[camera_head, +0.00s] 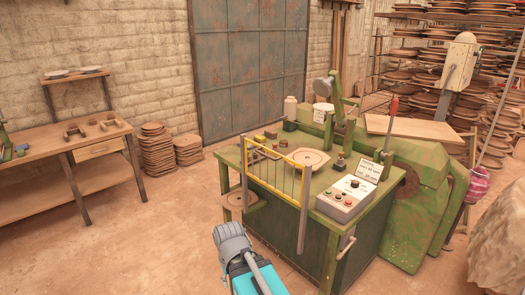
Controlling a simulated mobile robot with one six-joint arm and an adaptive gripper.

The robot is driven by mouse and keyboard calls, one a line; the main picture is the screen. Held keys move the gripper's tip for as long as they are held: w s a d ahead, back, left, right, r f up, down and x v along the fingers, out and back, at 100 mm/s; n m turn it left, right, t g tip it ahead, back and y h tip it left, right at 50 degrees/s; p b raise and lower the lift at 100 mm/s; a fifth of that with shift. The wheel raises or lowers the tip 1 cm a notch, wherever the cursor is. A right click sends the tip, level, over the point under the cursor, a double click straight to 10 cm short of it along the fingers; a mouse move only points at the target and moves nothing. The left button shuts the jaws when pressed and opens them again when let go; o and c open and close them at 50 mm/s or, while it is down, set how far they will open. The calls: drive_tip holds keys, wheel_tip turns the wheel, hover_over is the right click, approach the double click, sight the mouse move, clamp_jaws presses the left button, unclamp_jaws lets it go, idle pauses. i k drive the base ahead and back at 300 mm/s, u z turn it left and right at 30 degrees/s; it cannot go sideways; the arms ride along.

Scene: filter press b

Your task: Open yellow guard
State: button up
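The yellow guard (276,178) is a barred frame with yellow rails and thin upright bars. It stands upright at the near left edge of the green press table (275,208), between two grey posts. An octagonal plate (309,158) lies on the table behind it. Part of my arm, with a grey ribbed joint and a teal link, shows at the bottom centre, in front of and below the guard. It appears apart from the guard. My gripper's fingers do not show.
A control box (346,198) with buttons sits at the table's near right corner, beside a white sign (369,170). A wooden workbench (62,150) and stacked discs (155,150) stand at left. A pale rock (500,245) is at lower right. The floor at left front is clear.

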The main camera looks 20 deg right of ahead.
sight(280, 156)
drive_tip(key=z, duration=0.45)
drive_tip(key=i, duration=0.9)
drive_tip(key=z, duration=0.7)
